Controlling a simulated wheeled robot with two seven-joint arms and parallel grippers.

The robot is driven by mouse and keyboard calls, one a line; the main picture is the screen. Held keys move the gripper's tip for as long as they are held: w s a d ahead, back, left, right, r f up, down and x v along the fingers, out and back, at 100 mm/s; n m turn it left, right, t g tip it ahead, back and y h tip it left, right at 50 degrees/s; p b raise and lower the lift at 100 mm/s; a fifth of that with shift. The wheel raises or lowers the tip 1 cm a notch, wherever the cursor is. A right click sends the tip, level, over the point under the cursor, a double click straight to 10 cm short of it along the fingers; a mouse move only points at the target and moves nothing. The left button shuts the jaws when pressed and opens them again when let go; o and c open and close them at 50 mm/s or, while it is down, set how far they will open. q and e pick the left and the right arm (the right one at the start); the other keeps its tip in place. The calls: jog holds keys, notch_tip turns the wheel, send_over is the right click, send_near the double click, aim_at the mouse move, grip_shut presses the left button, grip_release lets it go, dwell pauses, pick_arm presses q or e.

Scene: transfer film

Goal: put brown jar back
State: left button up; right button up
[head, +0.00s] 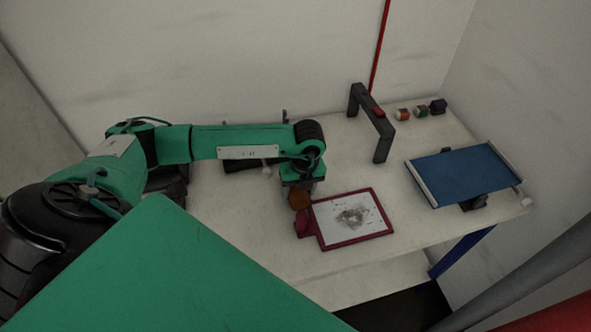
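My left arm reaches in from the left, and its gripper (298,184) points down near the middle of the table. A brown jar (299,199) is right under the gripper, between or at its fingertips, and looks held. The fingers are small and dark, so the grip itself is hard to see. The jar is by the left edge of a dark red frame (347,242), above its handle. My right gripper is not in view.
The frame holds a white sheet with a grey smudge (352,216). A dark grey arch (384,140) stands behind it. Several small jars (403,114) sit at the back right. A blue tilted panel (467,174) is at the right. The table (250,230) is bare at the front left.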

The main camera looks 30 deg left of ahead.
pick_arm(q)
jog(key=c, duration=0.6)
jog(key=shift+r, duration=0.15)
jog(key=shift+w+r+b, duration=0.1)
jog(key=shift+r+b, duration=0.2)
jog(key=shift+r, duration=0.25)
notch_tip(320, 180, up, 19)
jog(key=b, duration=0.4)
jog(key=shift+f, duration=0.2)
